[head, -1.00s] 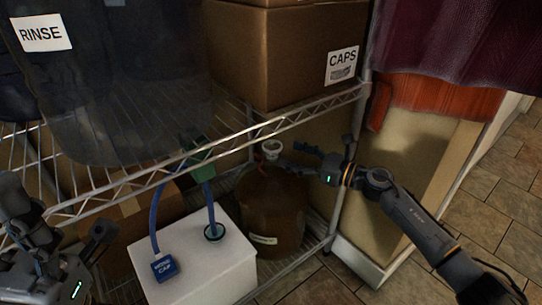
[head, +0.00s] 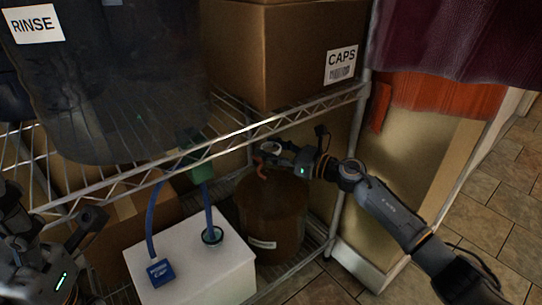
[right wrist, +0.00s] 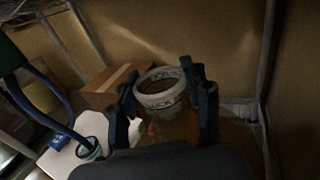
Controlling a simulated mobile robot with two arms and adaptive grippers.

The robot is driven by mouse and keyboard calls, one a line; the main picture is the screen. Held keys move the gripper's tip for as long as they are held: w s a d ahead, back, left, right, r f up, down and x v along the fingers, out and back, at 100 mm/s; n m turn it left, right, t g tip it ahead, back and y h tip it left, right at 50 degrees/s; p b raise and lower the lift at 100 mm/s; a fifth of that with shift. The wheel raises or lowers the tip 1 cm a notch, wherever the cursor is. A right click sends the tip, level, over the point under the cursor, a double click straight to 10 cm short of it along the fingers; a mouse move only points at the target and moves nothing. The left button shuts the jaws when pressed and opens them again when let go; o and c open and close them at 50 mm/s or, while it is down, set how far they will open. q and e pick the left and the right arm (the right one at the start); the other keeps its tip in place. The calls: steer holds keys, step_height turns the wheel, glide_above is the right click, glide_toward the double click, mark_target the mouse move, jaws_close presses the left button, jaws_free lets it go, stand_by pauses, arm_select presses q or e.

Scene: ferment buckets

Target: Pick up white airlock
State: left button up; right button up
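The white airlock (head: 271,147) stands on top of the brown ferment bucket (head: 272,215) under the wire shelf, partly covered by my right gripper in the head view. My right gripper (head: 277,156) has come in from the right at the airlock's height. In the right wrist view the airlock (right wrist: 160,88) is a round white cup between the two dark fingers (right wrist: 163,105). The fingers stand apart on either side, with a gap at the left one; contact at the right one is unclear. My left gripper (head: 60,245) is at the left edge, its fingers unclear.
A white box (head: 195,265) with blue tubes and a blue tag (head: 161,271) stands left of the bucket. The wire shelf edge (head: 215,142) runs above, carrying a CAPS carton (head: 280,60) and a dark RINSE bin (head: 110,90). A shelf post (head: 338,200) stands right of the bucket.

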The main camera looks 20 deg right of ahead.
steer(key=c, duration=0.4)
steer(key=shift+o, duration=0.2)
